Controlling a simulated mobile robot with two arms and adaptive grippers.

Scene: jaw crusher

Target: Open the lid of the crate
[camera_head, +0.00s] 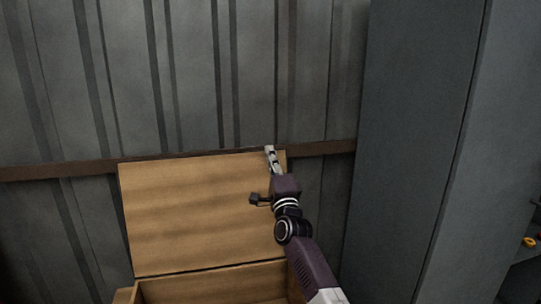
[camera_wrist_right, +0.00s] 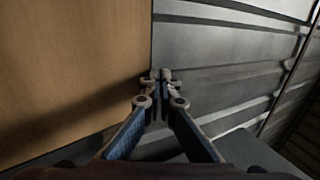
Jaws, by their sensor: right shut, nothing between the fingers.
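The wooden crate (camera_head: 215,285) stands at the bottom of the head view, with only its upper part in the picture. Its lid (camera_head: 190,215) is raised and stands nearly upright behind the box, close to the wall. My right gripper (camera_head: 269,149) is at the lid's upper right corner, in front of it or at its edge; I cannot tell if it touches. In the right wrist view the gripper (camera_wrist_right: 161,75) is shut with nothing between its fingertips, beside the edge of the lid (camera_wrist_right: 70,70). My left gripper is not in view.
A grey corrugated metal wall (camera_head: 180,70) with a brown horizontal rail (camera_head: 60,170) is behind the crate. A tall grey cabinet or panel (camera_head: 415,150) stands to the right of my arm. A small orange item (camera_head: 528,242) shows at the far right edge.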

